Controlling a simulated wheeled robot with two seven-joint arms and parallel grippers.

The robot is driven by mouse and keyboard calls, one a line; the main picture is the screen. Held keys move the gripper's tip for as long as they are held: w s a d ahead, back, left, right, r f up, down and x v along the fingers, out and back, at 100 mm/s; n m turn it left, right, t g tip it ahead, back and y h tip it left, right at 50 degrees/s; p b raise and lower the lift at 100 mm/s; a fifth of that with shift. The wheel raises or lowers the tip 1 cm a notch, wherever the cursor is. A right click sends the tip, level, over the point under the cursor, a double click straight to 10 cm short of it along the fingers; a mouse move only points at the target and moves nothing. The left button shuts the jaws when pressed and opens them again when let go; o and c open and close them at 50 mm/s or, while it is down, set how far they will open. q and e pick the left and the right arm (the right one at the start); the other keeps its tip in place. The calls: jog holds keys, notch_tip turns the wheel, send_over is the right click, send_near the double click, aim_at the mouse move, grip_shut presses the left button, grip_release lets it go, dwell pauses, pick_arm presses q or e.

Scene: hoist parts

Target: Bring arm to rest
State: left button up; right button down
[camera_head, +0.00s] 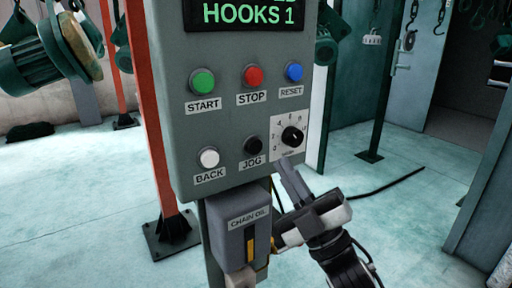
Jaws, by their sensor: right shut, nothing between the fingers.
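My right gripper (290,180) is in front of the lower right of a grey control panel (225,135), just below the black rotary knob (292,136) on its white dial plate. Its fingers are shut and hold nothing. My right arm comes in from the bottom right. Whether the fingertips touch the panel cannot be told. The panel has green START (203,82), red STOP (254,76), blue RESET (294,72), white BACK (209,157) and black JOG (253,146) buttons. Its display (247,14) reads "HOOKS 1", with the line above cut off. My left gripper is not in view.
A grey CHAIN OIL box (246,228) hangs below the panel, left of my right gripper. A red post (160,120) stands behind the panel's left side. Green hoists (30,60) hang at upper left. Hooks hang at upper right. The floor (400,200) at right is mostly clear, with a black cable.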

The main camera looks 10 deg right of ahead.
notch_tip(320, 180, down, 11)
jog(key=m+g+h, duration=0.1)
jog(key=m+h, duration=0.7)
jog(key=s+f+m+g+h, duration=0.1)
jog(key=s+f+m+g, duration=0.1)
jog(key=s+f, duration=0.3)
jog(key=s+f+m+g+h, duration=0.1)
jog(key=s+f+m+g, duration=0.2)
jog(key=f, duration=0.8)
jog(key=s+f+m+g+h, duration=0.1)
jog(key=s+f+m+g, duration=0.2)
jog(key=s+f+g, duration=0.3)
notch_tip(320, 180, down, 2)
jog(key=shift+s+a+f, duration=0.25)
jog(key=shift+s+a, duration=0.05)
jog(key=shift+s, duration=0.55)
